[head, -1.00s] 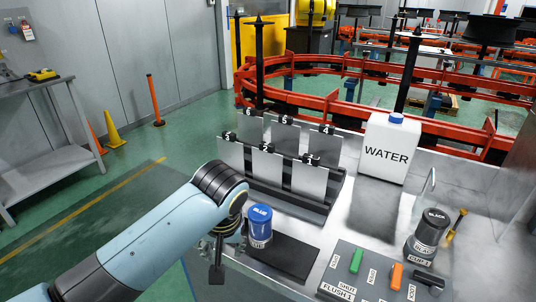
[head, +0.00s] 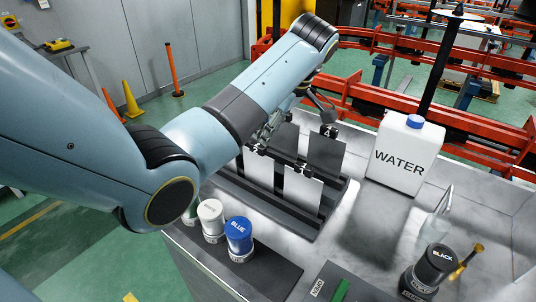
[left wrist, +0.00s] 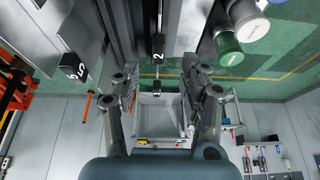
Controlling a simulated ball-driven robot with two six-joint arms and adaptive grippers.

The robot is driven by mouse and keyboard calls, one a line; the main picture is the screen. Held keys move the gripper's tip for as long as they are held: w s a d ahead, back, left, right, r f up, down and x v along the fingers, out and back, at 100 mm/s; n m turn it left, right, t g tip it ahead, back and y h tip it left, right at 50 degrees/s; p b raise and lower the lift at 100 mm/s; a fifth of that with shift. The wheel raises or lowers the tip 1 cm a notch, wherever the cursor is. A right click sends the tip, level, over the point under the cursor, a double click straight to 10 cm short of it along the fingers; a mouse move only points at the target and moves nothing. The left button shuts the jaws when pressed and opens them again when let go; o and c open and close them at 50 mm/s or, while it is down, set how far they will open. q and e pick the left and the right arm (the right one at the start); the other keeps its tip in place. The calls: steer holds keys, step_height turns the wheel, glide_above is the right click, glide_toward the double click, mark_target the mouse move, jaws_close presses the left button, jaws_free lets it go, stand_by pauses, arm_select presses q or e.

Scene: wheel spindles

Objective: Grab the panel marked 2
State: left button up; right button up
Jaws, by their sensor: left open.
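The panel marked 2 shows in the left wrist view by its black clip (left wrist: 158,48) with a white 2, just beyond and between my fingertips. Its plate is seen nearly edge-on there. My left gripper (left wrist: 160,75) is open, one finger on each side of the line to that clip; I see no contact. In the head view my left gripper (head: 292,112) is over the back of the panel rack, partly hidden by my forearm. My right gripper is not in view.
The black rack (head: 285,220) holds several grey panels, including a front one (head: 302,190) and a dark back one (head: 325,153). A WATER jug (head: 403,155) stands right. A blue-lidded jar (head: 239,238) and a white-lidded jar (head: 211,220) stand in front.

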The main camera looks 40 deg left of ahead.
mark_target(260, 146)
arm_select(q)
steer(key=x, duration=0.4)
steer(key=shift+s+a+f, duration=0.15)
steer(key=shift+s, duration=0.15)
steer(key=x, duration=0.1)
steer(key=p+x, duration=0.1)
steer(key=x, duration=0.2)
steer(key=shift+w+a+f, duration=0.15)
steer(key=shift+w+f, duration=0.05)
steer(key=shift+w, duration=0.15)
steer(key=shift+a+f, duration=0.15)
steer(key=shift+f, duration=0.2)
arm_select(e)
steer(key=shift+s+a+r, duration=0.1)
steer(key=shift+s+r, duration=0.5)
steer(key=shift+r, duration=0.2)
arm_select(q)
steer(key=shift+c, duration=0.4)
steer(key=shift+c, duration=1.1)
jaws_close()
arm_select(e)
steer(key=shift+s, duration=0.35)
